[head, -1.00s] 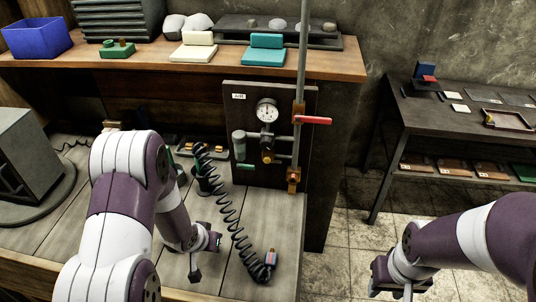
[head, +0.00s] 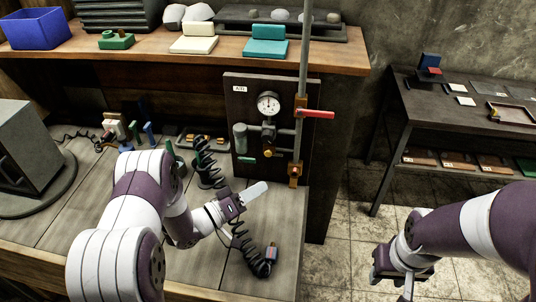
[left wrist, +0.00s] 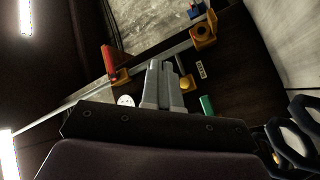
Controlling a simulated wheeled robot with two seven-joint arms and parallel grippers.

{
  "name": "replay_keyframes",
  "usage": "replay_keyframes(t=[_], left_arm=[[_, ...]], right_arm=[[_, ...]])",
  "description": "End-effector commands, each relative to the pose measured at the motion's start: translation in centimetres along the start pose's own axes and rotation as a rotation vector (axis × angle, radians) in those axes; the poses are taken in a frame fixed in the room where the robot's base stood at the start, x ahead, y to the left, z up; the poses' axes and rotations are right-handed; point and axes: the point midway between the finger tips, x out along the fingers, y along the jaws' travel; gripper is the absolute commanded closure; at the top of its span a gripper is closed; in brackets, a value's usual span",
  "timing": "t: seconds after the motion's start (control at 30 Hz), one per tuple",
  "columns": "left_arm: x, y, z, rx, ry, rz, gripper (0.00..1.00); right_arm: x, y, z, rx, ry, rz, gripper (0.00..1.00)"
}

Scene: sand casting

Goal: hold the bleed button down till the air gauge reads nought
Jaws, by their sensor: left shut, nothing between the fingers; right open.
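The air panel (head: 236,88) stands upright at the back of the bench. Its round white gauge (head: 268,103) has a dark needle pointing roughly upward; the exact reading is too small to tell. Below the gauge is a brass round knob (head: 267,152), perhaps the bleed button; it also shows in the left wrist view (left wrist: 187,83). My left gripper (head: 262,187) is shut and empty, below and in front of the panel, apart from the knob in the head view. In the left wrist view its fingers (left wrist: 160,66) appear beside the knob. My right gripper (head: 391,288) is open and empty over the floor.
A red valve lever (head: 316,114) sticks out right of the gauge on a vertical pipe. A black coiled hose (head: 240,235) lies close to my left gripper. A green piece (head: 246,160) sits low on the panel. A dark side table (head: 455,110) stands at right.

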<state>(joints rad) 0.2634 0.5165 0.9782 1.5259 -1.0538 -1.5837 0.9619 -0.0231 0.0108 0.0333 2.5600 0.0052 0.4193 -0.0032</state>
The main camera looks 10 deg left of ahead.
Motion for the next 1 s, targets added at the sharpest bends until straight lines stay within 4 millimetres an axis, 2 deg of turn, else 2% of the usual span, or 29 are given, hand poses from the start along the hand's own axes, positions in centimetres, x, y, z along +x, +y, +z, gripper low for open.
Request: replay_keyframes(t=[0.17,0.7,1.0], left_arm=[[0.6,-0.6,-0.3,0.003,0.0,0.001,1.0],[5.5,-4.2,-3.8,0.003,0.0,0.0,1.0],[6.2,-4.5,-4.5,0.001,0.0,-0.001,1.0]], right_arm=[[0.5,0.0,0.1,0.0,0.0,0.0,0.57],[3.7,0.0,0.4,0.0,0.0,0.0,0.57],[3.9,0.0,0.5,0.0,0.0,0.0,0.57]])
